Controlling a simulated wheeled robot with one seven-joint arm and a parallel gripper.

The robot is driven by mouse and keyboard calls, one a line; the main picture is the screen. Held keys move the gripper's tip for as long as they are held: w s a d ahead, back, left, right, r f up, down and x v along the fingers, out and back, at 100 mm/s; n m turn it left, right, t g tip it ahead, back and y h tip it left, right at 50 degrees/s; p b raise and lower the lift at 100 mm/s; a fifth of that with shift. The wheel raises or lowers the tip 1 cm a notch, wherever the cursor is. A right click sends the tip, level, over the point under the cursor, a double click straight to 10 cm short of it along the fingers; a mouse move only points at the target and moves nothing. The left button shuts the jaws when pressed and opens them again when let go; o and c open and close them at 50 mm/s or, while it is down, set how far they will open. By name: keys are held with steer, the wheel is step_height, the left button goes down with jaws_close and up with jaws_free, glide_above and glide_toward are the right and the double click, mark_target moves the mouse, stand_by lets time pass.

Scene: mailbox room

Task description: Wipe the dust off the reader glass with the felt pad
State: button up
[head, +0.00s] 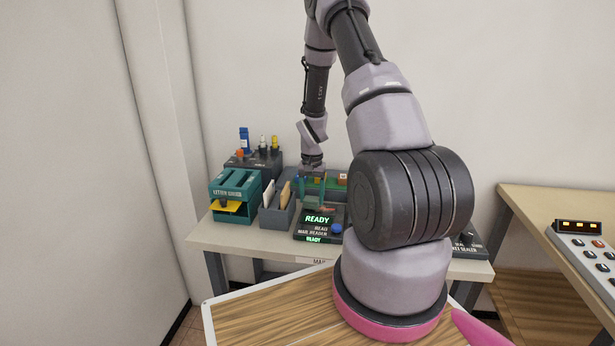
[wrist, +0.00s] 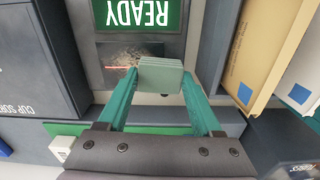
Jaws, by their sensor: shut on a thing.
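My gripper (wrist: 159,82) is shut on the felt pad, with one teal finger on each side. The felt pad (wrist: 160,74) is a small grey-green block in the wrist view. The mail reader (head: 318,228) is a dark box with a lit green READY screen. Its reader glass (wrist: 117,58) is a dark pane with a pale speckled dust patch and a thin red line. The pad overlaps the pane's right part in the wrist view; I cannot tell whether it touches. In the head view my gripper (head: 312,184) is behind the reader's screen, and the pad is not clear there.
A grey sorter (head: 277,210) with envelopes stands left of the reader, beside a teal box (head: 235,194) with a yellow tray. A dark rack (head: 254,160) with bottles is behind. A side table (head: 540,205) with a button panel (head: 585,252) is at right.

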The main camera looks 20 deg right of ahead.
mark_target(312, 198)
steer(key=shift+d+r, duration=0.2)
steer(key=shift+r, duration=0.95)
steer(key=shift+a+r, duration=0.1)
steer(key=shift+r, duration=0.55)
steer(key=shift+s+r, duration=0.1)
steer(key=shift+r, duration=2.1)
